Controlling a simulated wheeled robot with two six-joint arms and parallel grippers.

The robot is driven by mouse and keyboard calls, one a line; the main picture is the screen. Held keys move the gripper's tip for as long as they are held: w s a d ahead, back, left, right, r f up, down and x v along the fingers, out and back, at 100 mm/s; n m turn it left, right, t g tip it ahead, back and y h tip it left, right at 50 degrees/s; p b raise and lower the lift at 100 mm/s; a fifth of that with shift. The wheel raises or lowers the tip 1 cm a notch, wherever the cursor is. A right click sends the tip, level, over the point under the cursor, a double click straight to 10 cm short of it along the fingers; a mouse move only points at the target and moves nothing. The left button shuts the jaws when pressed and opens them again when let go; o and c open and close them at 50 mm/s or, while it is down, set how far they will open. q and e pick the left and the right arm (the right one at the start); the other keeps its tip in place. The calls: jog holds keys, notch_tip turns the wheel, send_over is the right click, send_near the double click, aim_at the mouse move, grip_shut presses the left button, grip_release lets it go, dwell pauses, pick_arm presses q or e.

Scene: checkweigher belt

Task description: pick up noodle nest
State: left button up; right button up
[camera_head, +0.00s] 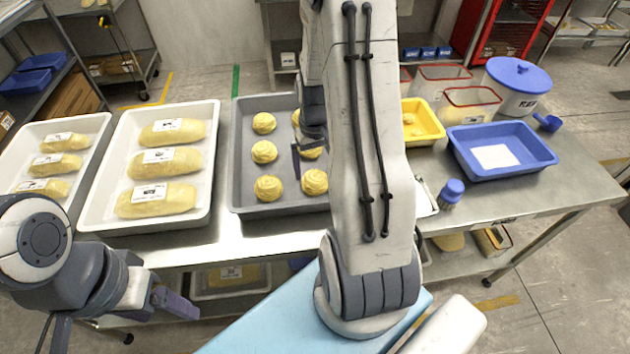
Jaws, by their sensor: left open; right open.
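Several round yellow noodle nests lie in a grey tray (238,160) on the steel table. A left column holds a back nest (264,123), a middle nest (264,152) and a front nest (269,188). A second column has a front nest (314,181) in plain view; its middle nest (312,153) and back nest (295,118) are partly hidden. My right gripper (306,160) is open over this second column, by the middle nest; my arm hides part of it. My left gripper (176,303) is open and empty, in front of the table edge.
Left of the grey tray, a white tray (98,205) holds large labelled dough loaves, with another white tray (20,150) beyond. To the right are a yellow bin (430,122), a blue tray (547,157), a blue-capped bottle (451,192) and a blue-lidded tub (517,95). My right arm covers the middle.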

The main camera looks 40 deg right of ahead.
aim_at(315, 175)
notch_tip(315, 175, down, 5)
jog(key=shift+p, duration=0.45)
jog(key=shift+c, duration=0.3)
jog(key=c, duration=1)
jog(key=shift+c, duration=0.2)
jog(key=shift+d+r, duration=0.1)
jog(key=shift+r, duration=0.05)
